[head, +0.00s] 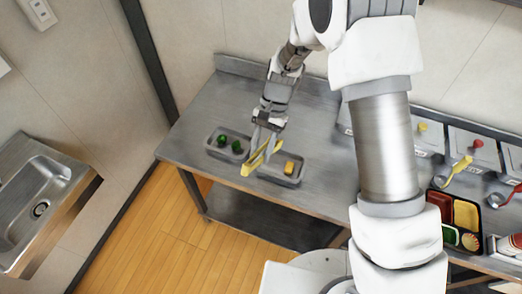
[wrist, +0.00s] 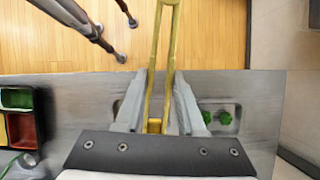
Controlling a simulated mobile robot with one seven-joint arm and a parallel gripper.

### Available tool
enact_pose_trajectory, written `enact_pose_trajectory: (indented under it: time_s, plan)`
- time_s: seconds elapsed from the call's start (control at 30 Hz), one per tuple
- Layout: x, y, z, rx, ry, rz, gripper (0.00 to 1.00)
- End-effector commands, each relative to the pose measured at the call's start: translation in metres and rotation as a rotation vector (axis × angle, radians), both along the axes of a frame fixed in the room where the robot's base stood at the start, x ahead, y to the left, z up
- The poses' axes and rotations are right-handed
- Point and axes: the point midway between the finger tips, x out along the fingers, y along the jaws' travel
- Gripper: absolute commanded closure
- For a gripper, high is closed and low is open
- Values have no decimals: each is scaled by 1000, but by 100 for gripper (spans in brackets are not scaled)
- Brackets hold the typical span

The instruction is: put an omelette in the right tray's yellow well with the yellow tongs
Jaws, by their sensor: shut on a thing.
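My gripper (head: 268,122) is shut on the yellow tongs (head: 262,156), above the table between two grey containers. The tongs show in the wrist view (wrist: 173,55) between my fingers, arms running away from me. A yellow omelette piece (head: 289,167) lies in the right grey container (head: 284,182); a yellow-orange block (wrist: 154,126) shows between the tong arms in the wrist view, and I cannot tell if the tongs touch it. The bento tray (head: 482,249) at the far right has a yellow well (head: 466,213). Part of a tray (wrist: 38,117) shows at the wrist view's left.
The left grey container (head: 209,148) holds green pieces (head: 222,140). More grey containers (head: 428,140) stand along the back right, with a yellow-handled utensil (head: 461,168) and a red-handled one (head: 499,196). A sink (head: 40,190) is at left. The table's left end is clear.

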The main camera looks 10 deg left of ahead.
Motion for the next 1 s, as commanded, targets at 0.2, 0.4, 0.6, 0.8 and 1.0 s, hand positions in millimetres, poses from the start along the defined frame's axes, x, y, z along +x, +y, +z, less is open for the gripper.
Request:
enact_pose_trajectory:
  time_s: [0.2,0.4,0.6,0.8,1.0]
  plan:
    - [1,0,23,2,-2,0,100]
    - [0,0,54,2,-1,-1,100]
    - [1,0,82,1,-3,0,100]
    - [1,0,108,2,-5,-1,100]
    - [1,0,123,1,-2,-1,100]
